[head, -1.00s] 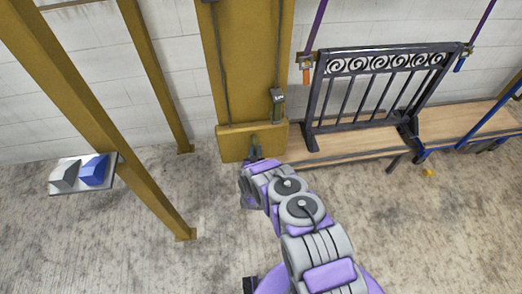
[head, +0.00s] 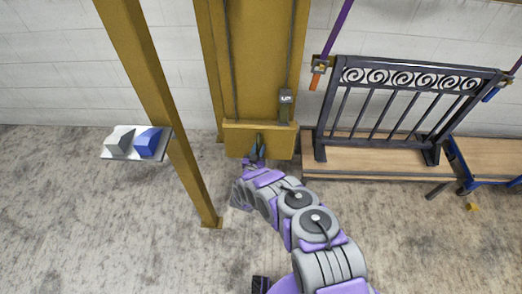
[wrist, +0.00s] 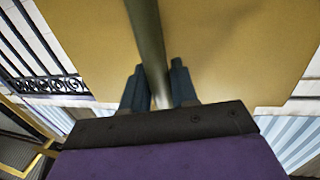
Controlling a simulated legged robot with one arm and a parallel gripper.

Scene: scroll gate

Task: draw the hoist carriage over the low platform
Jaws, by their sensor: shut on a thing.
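The yellow hoist carriage (head: 258,140) is a tall panel with a wider block at its foot, against the wall. My gripper (head: 258,153) is at this block, shut on a grey-green upright bar. In the wrist view the bar (wrist: 150,45) runs between the two dark blue fingers, in front of the yellow panel. A low wooden platform (head: 375,163) lies to the right of the carriage. A dark gate with scrolls (head: 405,105) stands upright over it, with purple straps at its top corners. I cannot tell whether its feet bear on the platform.
A yellow post (head: 165,110) stands at the left, with a small shelf (head: 108,155) carrying a grey and a blue wedge. A grey box (head: 285,97) marked "UP" hangs on the carriage. A blue frame (head: 462,170) is at the right. The concrete floor in front is mostly clear.

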